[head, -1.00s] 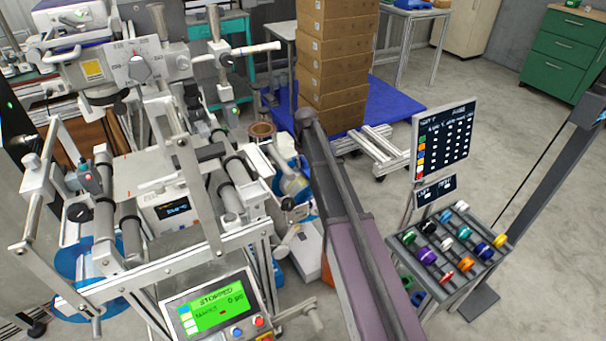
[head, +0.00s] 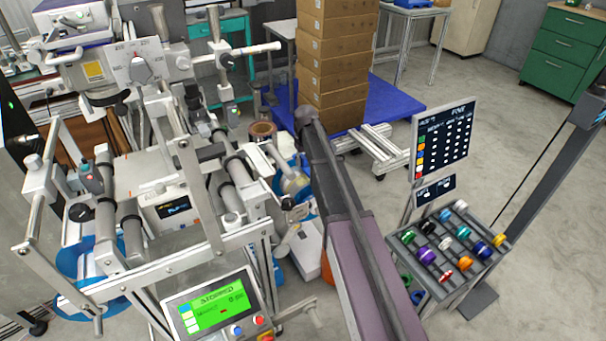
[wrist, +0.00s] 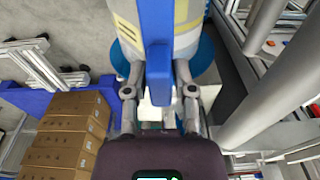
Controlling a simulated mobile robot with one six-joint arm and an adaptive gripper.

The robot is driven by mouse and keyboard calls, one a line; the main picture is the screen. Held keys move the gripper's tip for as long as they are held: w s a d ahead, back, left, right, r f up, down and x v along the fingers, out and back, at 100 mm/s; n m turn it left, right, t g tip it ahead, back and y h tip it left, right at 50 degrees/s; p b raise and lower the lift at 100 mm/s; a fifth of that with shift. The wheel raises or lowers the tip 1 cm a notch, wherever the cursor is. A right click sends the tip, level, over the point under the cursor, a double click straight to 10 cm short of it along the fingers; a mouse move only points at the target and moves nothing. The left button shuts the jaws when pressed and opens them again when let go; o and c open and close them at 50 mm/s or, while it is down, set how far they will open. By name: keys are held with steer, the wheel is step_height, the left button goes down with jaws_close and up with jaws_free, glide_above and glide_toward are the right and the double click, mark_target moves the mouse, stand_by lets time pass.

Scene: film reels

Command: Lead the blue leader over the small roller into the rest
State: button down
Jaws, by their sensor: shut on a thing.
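In the wrist view, the blue leader (wrist: 156,28) is a flat blue strip that comes down from the top edge. Its lower end lies between the two fingers of my gripper (wrist: 159,82), which is shut on it. Behind the strip is a grey and yellow roll (wrist: 190,22) with blue flanges. The same roll shows in the head view (head: 294,184), left of my arm. My gripper and the leader cannot be made out in the head view. Several grey rollers (head: 240,164) sit on the machine; I cannot tell which is the small roller. I cannot pick out the rest.
The machine frame (head: 165,262), with a green screen (head: 212,306), fills the left. Stacked cardboard boxes (head: 330,70) stand on a blue pallet (head: 385,103) behind my arm. A rack of coloured spools (head: 450,250) stands at right. The floor at right is mostly clear.

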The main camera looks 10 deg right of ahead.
steer(key=shift+r, duration=0.2)
steer(key=a+r+p, duration=0.3)
steer(key=r+p, duration=0.7)
steer(key=shift+s+a+r+p, duration=0.15)
steer(key=shift+s+r+p, duration=0.05)
steer(key=shift+s+p, duration=0.2)
stand_by(2.1)
steer(key=shift+s+a, duration=0.15)
steer(key=shift+a, duration=0.15)
stand_by(0.3)
steer(key=shift+s+a, duration=0.2)
steer(key=shift+a, duration=0.45)
steer(key=shift+s+a, duration=0.25)
steer(key=shift+a, duration=0.45)
steer(key=shift+s+a, duration=0.2)
steer(key=shift+a, duration=0.45)
steer(key=shift+a, duration=0.1)
steer(key=shift+s+a+r, duration=0.1)
steer(key=shift+a+r, duration=0.05)
steer(key=shift+r, duration=0.1)
steer(key=s+a+r+p, duration=0.1)
steer(key=a+r+p, duration=0.3)
steer(key=shift+s+r+p, duration=0.15)
steer(key=shift+r+p, duration=0.1)
steer(key=shift+p, duration=0.15)
stand_by(1.0)
